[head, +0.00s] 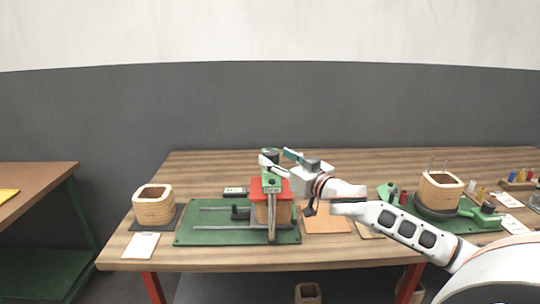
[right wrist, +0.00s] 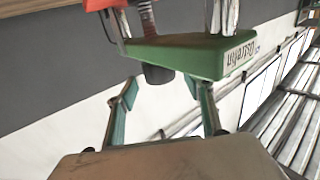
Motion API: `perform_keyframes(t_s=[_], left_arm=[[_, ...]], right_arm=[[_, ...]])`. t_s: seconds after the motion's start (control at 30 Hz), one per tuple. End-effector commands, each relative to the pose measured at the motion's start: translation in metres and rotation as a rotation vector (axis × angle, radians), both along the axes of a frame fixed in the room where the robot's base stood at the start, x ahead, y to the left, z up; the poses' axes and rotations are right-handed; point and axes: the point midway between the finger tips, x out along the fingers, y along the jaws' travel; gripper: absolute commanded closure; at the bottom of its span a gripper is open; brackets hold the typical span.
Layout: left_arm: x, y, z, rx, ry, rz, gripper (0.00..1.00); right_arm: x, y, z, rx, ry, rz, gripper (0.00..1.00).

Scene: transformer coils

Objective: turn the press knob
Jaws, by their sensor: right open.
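The press (head: 272,183) stands on a green base plate (head: 200,236) mid-table, with a labelled green crosspiece over a red plate (head: 283,188) and a tan coil (head: 262,214). Its dark knob (head: 270,153) is on top of the crosspiece. In the right wrist view, which looks upside down, the knob (right wrist: 158,75) hangs from the green crosspiece (right wrist: 185,54). My right gripper (head: 281,158) is open at the top of the press. In the right wrist view its fingers (right wrist: 160,88) are spread, with the knob between the fingertips and visible gaps. My left gripper is out of view.
A woven coil (head: 153,206) stands on a dark mat at the left. Another coil (head: 440,190) sits on a green stand at the right, near small coloured parts. My right arm crosses the table over a brown sheet (head: 326,221).

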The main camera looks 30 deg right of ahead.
Motion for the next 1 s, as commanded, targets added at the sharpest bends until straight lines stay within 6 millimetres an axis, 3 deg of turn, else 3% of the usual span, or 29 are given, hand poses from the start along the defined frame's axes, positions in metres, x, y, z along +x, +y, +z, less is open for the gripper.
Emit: perform_keyframes(t_s=[0.3, 0.73, 0.9, 1.0], left_arm=[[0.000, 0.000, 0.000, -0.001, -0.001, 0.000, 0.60], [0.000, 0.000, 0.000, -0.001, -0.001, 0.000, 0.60], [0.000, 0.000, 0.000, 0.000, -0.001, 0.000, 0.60], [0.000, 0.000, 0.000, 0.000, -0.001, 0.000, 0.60]], right_arm=[[0.030, 0.002, 0.001, 0.000, -0.001, 0.001, 0.48], [0.036, 0.002, 0.000, -0.001, 0.000, 0.001, 0.48], [0.036, 0.002, 0.000, -0.001, 0.000, 0.001, 0.87], [0.036, 0.002, 0.000, -0.001, 0.000, 0.001, 0.87]])
